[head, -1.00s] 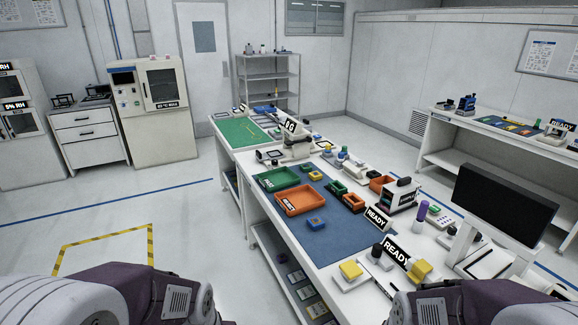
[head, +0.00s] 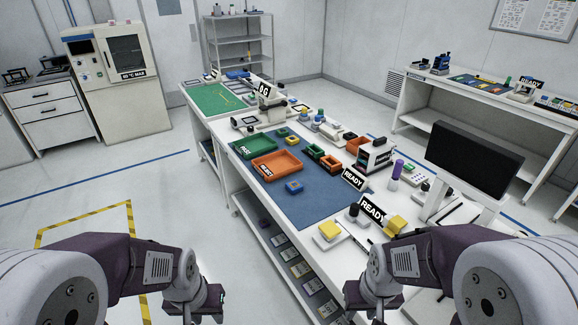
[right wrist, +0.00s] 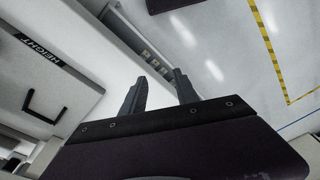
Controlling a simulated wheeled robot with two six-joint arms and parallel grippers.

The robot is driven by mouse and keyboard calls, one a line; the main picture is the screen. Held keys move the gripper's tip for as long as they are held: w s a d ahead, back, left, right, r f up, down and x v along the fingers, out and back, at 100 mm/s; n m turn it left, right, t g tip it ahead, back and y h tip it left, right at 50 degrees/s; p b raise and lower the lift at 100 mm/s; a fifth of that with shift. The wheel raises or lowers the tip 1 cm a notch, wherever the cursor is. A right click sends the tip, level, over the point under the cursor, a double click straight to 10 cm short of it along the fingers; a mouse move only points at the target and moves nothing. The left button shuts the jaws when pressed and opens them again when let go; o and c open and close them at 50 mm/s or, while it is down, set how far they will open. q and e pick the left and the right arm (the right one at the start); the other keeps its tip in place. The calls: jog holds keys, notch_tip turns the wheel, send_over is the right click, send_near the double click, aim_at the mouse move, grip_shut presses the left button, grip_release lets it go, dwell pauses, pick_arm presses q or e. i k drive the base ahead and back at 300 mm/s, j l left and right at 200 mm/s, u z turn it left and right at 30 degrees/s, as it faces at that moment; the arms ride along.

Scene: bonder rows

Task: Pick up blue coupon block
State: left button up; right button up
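The blue coupon block (head: 294,187) is a small blue block with an orange-yellow mark on top. It lies on the blue mat (head: 310,207) of the long white bench, beside the orange tray. My left gripper (head: 205,303) hangs low in front of the bench, left of its near end; its fingers are not clear. My right gripper (head: 374,305) is low at the bench's near end, well short of the block. In the right wrist view, the right gripper (right wrist: 158,88) has its two dark fingers apart with nothing between them.
An orange tray (head: 277,170) and a green tray (head: 250,147) stand on the mat. A yellow block on a white base (head: 329,231), READY signs (head: 353,179) and a black monitor (head: 474,158) crowd the right side. Bare floor lies left of the bench.

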aim_at(294, 187)
jog(key=i+j+u, duration=0.15)
jog(key=i+u, duration=0.7)
jog(key=i, duration=0.2)
